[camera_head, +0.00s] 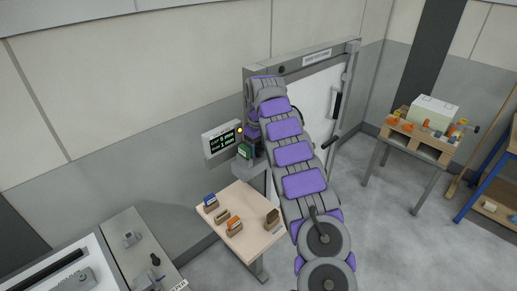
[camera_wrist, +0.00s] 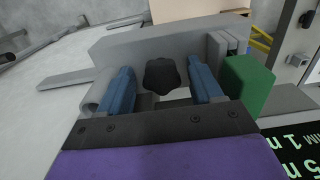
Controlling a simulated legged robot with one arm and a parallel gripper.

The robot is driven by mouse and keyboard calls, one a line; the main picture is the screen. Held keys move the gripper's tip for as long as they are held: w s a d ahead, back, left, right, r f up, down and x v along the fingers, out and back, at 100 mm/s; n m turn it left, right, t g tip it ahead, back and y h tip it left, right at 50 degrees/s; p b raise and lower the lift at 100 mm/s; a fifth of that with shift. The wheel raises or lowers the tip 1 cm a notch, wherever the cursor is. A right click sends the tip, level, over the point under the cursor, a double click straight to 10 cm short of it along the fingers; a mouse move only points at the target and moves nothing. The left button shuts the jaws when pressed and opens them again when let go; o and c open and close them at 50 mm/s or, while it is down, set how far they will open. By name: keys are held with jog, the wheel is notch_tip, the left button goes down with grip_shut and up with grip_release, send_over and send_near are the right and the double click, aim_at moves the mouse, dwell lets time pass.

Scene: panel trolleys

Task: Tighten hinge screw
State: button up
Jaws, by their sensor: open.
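A black lobed knob (camera_wrist: 162,76), which looks like the hinge screw, shows in the wrist view in front of a grey bracket (camera_wrist: 130,42). My gripper (camera_wrist: 160,88) has two blue fingers, one on each side of the knob, with visible gaps between them and it. The gripper is open and holds nothing. In the head view my purple and grey arm reaches up to the panel trolley (camera_head: 317,60) by the wall. The gripper's fingers and the knob are hidden there behind my arm.
A green block (camera_wrist: 250,86) stands close right of the fingers, beside a lit display (camera_wrist: 296,150). The display (camera_head: 222,139) also shows in the head view.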

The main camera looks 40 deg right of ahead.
aim_at(258, 148)
notch_tip(258, 148, up, 7)
jog(key=p, duration=0.4)
jog(key=shift+f, duration=0.1)
